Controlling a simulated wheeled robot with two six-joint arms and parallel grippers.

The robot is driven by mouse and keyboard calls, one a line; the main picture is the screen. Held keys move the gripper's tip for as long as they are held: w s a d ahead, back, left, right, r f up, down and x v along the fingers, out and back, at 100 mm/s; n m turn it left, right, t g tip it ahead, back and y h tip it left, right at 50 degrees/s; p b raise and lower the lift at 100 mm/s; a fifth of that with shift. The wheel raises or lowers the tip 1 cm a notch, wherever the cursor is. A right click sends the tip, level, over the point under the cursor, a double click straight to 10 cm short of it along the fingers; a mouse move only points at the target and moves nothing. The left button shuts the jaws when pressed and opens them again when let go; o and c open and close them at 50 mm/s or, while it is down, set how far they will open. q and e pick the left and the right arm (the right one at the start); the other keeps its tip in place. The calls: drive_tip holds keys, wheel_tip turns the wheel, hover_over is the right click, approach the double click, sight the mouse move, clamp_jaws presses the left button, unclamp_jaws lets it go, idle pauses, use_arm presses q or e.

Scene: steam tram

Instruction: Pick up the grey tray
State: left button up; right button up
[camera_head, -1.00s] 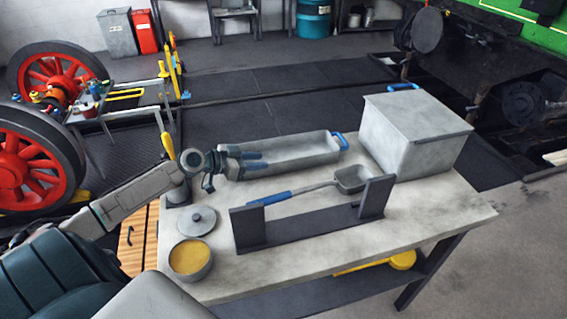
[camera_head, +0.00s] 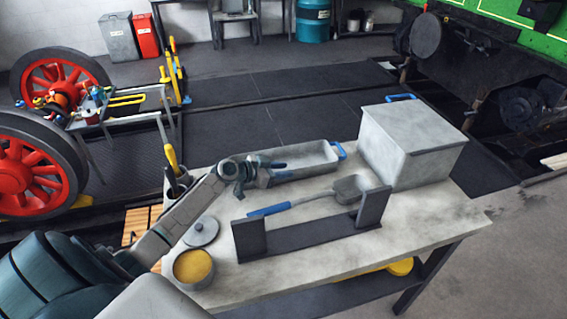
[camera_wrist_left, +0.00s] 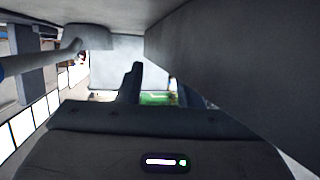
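The grey tray (camera_head: 306,171) is a long open trough with a blue handle (camera_head: 340,150) at its far right end, lying on the table. My left gripper (camera_head: 272,168) is at the tray's left part, by its near long wall, and hides the tray's left end. In the left wrist view, a grey wall (camera_wrist_left: 230,60), apparently the tray's, fills the right side. One dark finger (camera_wrist_left: 130,85) stands left of that wall with a gap; the other is mostly hidden behind it. The gripper looks open. My right gripper is not in view.
A tool holder (camera_head: 176,186) stands at the left edge.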

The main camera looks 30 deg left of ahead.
use_arm(q)
drive_tip(key=shift+x, duration=0.85)
clamp_jaws()
idle(0.8)
